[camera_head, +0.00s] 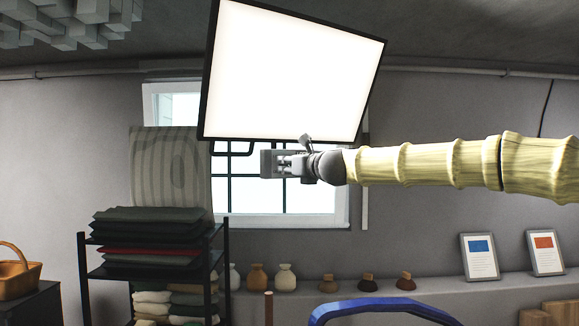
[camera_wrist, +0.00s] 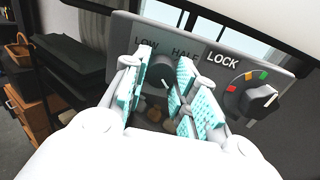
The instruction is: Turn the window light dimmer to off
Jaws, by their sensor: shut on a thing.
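The window light (camera_head: 290,70) is a large lit white panel with a black frame. A grey control box (camera_head: 268,163) hangs below it. In the wrist view the box's face (camera_wrist: 125,28) shows the words LOW, HALF and LOCK. The dimmer knob (camera_wrist: 160,72), dark with a pale pointer, sits under LOW and HALF. My gripper (camera_wrist: 162,80) is shut on this knob, with teal pads on both sides. It also shows at the box in the head view (camera_head: 284,164). The pads hide part of the dial, and no OFF mark can be read.
A second knob (camera_wrist: 258,98) with coloured marks sits right of the dimmer, close to the right finger. A shelf rack (camera_head: 150,238) with folded cloth stands below left. Vases (camera_head: 284,277) line a ledge. A blue curved object (camera_head: 380,308) is at the bottom.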

